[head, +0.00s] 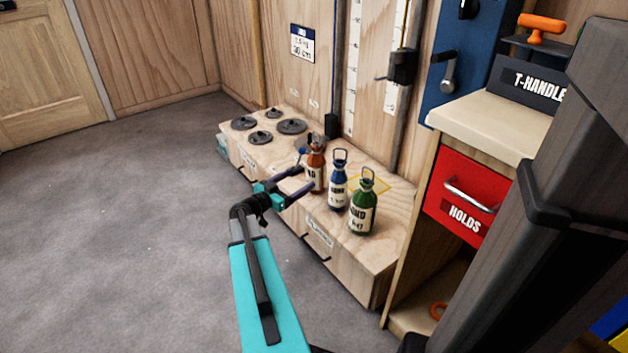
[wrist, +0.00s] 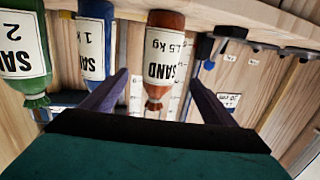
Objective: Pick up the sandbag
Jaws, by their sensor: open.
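Three bottle-shaped sandbags with white SAND labels and top handles stand upright in a row on a wooden bench (head: 385,250). The orange one (head: 317,160), marked 1.5 kg, is farthest left, then the blue one (head: 338,185), then the green one (head: 362,210). My gripper (head: 305,178) is open and empty at the bench's front edge, level with the orange sandbag. In the upside-down wrist view, the orange sandbag (wrist: 164,50) appears between my two fingers (wrist: 158,82), beyond them. The blue (wrist: 95,40) and green (wrist: 22,55) ones lie to the left there.
Several dark weight plates (head: 291,126) lie on the bench's far left part. A cabinet with a red HOLDS drawer (head: 462,195) stands at the right. A wall-mounted scale (head: 403,67) rises behind the bench. The grey floor (head: 120,220) at the left is clear.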

